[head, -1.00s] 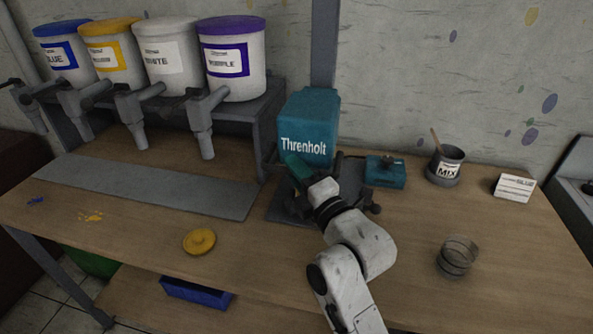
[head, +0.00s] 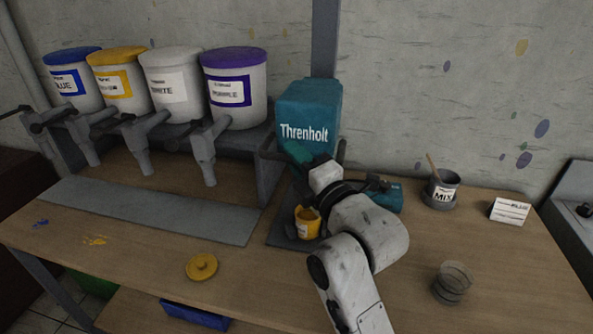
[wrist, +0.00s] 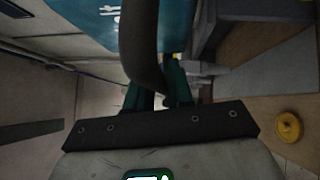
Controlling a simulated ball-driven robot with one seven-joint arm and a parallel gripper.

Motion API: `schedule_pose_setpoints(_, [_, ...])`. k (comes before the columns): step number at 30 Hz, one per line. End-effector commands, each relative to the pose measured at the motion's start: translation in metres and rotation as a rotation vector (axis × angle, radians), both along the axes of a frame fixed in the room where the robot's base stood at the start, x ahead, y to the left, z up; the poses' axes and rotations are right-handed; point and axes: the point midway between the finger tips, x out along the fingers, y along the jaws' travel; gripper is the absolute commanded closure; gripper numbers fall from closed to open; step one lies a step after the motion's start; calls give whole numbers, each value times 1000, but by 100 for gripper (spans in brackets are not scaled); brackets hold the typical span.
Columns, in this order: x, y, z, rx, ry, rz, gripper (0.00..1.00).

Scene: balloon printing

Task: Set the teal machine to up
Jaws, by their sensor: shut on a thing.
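The teal machine (head: 308,103), labelled Threnholt, stands at the middle back of the table; its side also fills the top of the wrist view (wrist: 90,18). My gripper (head: 300,153) is at its front, below the label. In the wrist view my gripper's green fingers (wrist: 157,95) are shut on a dark, curved bar (wrist: 143,45), which looks like the machine's handle. A yellow pot (head: 306,226) stands below my gripper on the machine's dark base (head: 283,234). My wrist hides part of the machine's lower front.
Paint buckets with taps stand on a rack (head: 267,165) at left.

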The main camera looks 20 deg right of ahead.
Motion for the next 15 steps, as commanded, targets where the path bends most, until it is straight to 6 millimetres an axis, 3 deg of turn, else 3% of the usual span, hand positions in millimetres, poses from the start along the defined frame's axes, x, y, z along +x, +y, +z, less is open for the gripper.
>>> schedule_pose_setpoints(9, [0,0,8,-1,-14,0,100])
schedule_pose_setpoints(10, [0,0,8,0,-15,0,76])
schedule_pose_setpoints(15, [0,0,7,0,-13,0,60])
